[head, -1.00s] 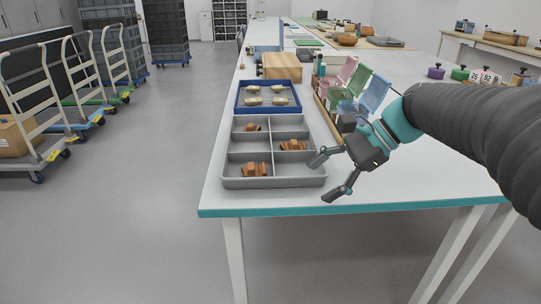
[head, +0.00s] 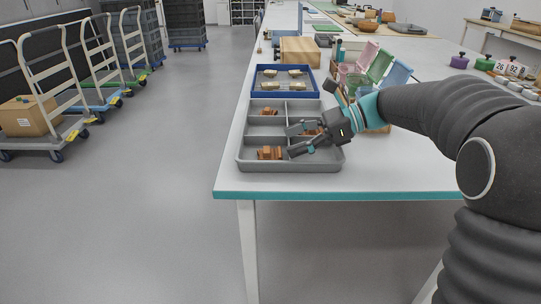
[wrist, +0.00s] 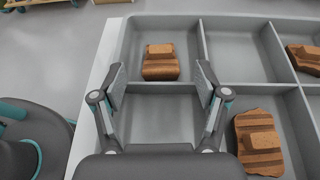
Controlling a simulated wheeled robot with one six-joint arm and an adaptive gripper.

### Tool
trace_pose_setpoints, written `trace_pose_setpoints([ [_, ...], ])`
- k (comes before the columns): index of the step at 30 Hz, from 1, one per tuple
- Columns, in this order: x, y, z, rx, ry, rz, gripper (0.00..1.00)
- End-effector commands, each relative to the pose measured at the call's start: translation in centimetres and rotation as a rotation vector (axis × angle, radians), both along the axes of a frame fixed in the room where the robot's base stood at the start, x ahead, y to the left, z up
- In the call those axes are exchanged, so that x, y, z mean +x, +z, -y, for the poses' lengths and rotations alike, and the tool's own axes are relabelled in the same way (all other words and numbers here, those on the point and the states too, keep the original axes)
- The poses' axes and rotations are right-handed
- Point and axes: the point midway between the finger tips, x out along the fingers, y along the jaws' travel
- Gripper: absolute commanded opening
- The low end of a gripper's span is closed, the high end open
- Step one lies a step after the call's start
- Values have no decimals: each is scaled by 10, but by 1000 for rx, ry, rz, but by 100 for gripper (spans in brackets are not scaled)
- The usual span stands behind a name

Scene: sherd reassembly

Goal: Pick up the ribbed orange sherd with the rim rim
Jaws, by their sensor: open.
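Three orange-brown, striped sherds lie in separate compartments of a grey tray (head: 290,168). One sherd (head: 269,153) is in the near left compartment; in the wrist view it (wrist: 160,62) lies ahead, between the lines of my fingers. A second sherd (head: 312,131) is in the middle right compartment, partly hidden by my gripper; it also shows in the wrist view (wrist: 258,145). A third (head: 269,112) is farther back on the left. I cannot tell which one has the rim. My gripper (head: 291,140) is open and empty above the tray, its fingers pointing left.
A blue tray (head: 253,93) with several pale pieces stands behind the grey one, and a wooden box (head: 300,50) behind that. Pink, green and blue bins (head: 397,75) stand right of the trays. Compartment dividers (wrist: 198,50) rise near my fingers.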

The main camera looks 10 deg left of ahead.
Motion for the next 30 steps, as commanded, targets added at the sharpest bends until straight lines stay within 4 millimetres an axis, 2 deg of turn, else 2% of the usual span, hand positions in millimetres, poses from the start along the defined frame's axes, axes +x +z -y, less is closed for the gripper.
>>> trace_pose_setpoints([
  [7, -4, -6, -14, -1, 1, 1, 74],
  [17, -16, -23, -53, -1, 1, 0, 74],
  [26, -17, -25, -57, -2, 0, 1, 74],
  [27, -17, -25, -57, -2, -1, 1, 71],
  [30, -17, -25, -57, -2, -1, 1, 46],
])
